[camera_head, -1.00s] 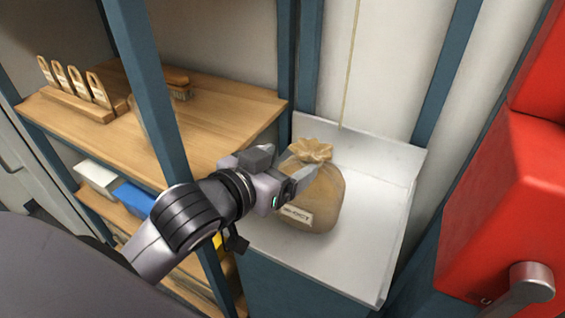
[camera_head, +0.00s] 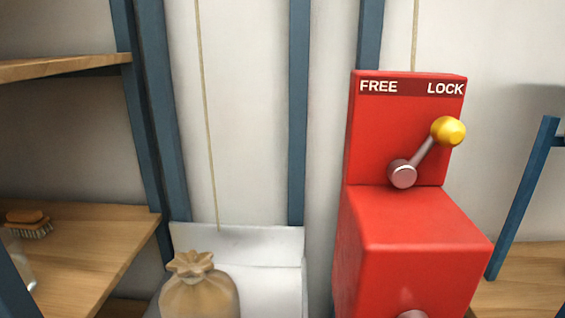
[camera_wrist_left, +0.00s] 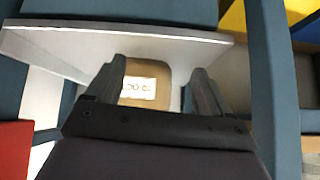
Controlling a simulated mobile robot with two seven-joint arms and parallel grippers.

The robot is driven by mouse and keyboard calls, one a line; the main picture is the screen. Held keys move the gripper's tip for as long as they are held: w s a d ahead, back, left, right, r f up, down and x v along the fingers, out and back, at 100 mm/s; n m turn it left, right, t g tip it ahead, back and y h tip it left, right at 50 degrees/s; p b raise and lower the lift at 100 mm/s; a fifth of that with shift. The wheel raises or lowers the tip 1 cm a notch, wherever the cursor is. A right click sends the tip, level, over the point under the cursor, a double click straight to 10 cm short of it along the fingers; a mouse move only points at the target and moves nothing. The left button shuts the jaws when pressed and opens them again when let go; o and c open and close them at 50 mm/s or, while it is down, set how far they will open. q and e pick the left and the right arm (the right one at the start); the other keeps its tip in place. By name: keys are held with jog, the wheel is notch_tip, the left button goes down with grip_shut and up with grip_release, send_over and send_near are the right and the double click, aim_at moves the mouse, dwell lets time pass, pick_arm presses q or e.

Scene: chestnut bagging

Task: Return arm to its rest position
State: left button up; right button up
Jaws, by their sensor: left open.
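A tan cloth sack (camera_head: 200,290) with a gathered, tied top stands upright on the white tray (camera_head: 262,243) at the bottom of the head view. In the left wrist view the sack (camera_wrist_left: 150,72) shows beyond my left gripper (camera_wrist_left: 160,68), its white label facing the camera. My left gripper is open, with its two fingers apart and the sack seen between them. It does not grip the sack; the gap to it is hard to judge. My left arm is outside the head view. My right gripper is in neither view.
A red box (camera_head: 415,235) stands right of the tray. Its lever with a yellow knob (camera_head: 448,131) leans towards LOCK. Blue posts (camera_head: 299,110) rise behind. Wooden shelves (camera_head: 85,245) with a brush (camera_head: 27,224) are at left. A cord (camera_head: 207,115) hangs above the tray.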

pick_arm(q)
jog(key=s+a+f+g, duration=0.1)
jog(key=s+f+g, duration=0.3)
jog(key=s+f, duration=0.45)
jog(key=w+d+f+t+h+p, duration=0.1)
jog(key=w+d+f+t+p, duration=0.1)
jog(key=w+f+t, duration=0.2)
jog(key=shift+w+d+f+m+t+h, duration=0.3)
jog(key=shift+w+f+m+t, duration=0.1)
jog(key=shift+f+t, duration=0.7)
jog(key=shift+r, duration=0.15)
